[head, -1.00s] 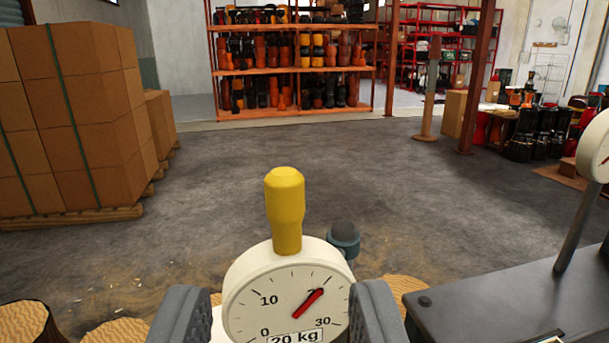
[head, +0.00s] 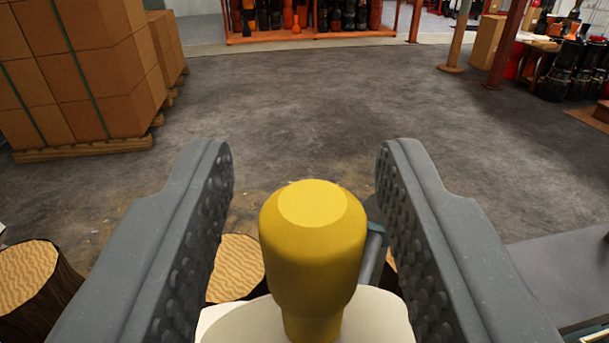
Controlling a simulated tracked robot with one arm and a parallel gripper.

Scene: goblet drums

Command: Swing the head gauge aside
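The head gauge (head: 375,318) is a round cream-white dial. Only its top rim shows at the bottom of the head view, and its face is out of sight. A yellow knobbed handle (head: 313,240) stands upright on top of it. My gripper (head: 305,225) is open, one grey studded finger on each side of the handle. There is a gap on both sides, and neither finger appears to touch it. A blue-grey arm piece (head: 375,240) shows just behind the handle, partly hidden by it.
Sawn log stumps (head: 25,275) stand at the lower left, one more (head: 235,265) behind the gauge. A dark bench top (head: 565,275) is at the lower right. Stacked cartons on a pallet (head: 85,148) are at left. The floor beyond (head: 300,110) is clear.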

